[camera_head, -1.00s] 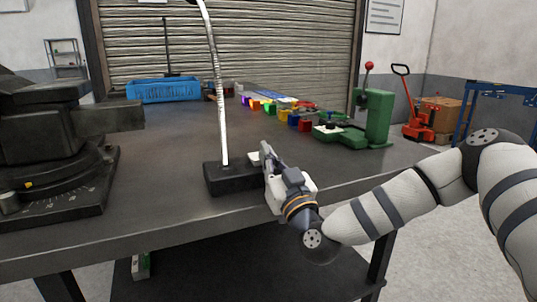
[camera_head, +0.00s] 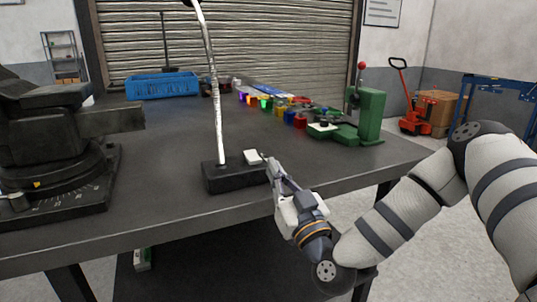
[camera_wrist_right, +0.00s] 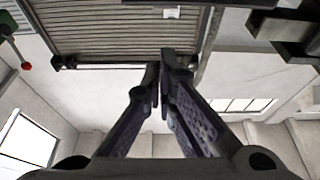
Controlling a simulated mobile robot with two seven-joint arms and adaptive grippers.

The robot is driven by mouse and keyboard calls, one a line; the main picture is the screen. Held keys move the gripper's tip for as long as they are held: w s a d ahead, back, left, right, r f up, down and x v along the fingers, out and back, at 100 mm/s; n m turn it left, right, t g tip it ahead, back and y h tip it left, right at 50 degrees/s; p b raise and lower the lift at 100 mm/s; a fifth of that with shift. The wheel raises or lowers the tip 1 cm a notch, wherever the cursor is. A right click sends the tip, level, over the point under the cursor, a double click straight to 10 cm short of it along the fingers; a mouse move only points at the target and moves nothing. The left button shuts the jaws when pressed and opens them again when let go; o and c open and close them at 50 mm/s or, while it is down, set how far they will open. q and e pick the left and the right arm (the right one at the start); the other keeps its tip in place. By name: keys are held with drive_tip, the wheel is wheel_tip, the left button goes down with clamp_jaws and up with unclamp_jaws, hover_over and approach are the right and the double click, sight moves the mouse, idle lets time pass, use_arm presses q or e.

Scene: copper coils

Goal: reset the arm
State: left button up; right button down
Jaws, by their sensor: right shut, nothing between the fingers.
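My right gripper (camera_head: 272,166) is at the front edge of the dark workbench (camera_head: 130,222), just right of the black lamp base (camera_head: 238,177) in the head view. Its fingers point up and away toward the bench, and it holds nothing. In the right wrist view the two fingers (camera_wrist_right: 160,68) come together at their tips, against the shutter and ceiling. My left gripper is not in view.
A black vise (camera_head: 60,150) stands at the left. A blue crate (camera_head: 162,86) sits at the back. Several colored blocks (camera_head: 278,108) and a green press (camera_head: 367,115) are at the back right. The bench middle is clear. An orange pallet jack (camera_head: 411,115) stands beyond.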

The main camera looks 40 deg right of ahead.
drive_tip(key=shift+v, duration=1.05)
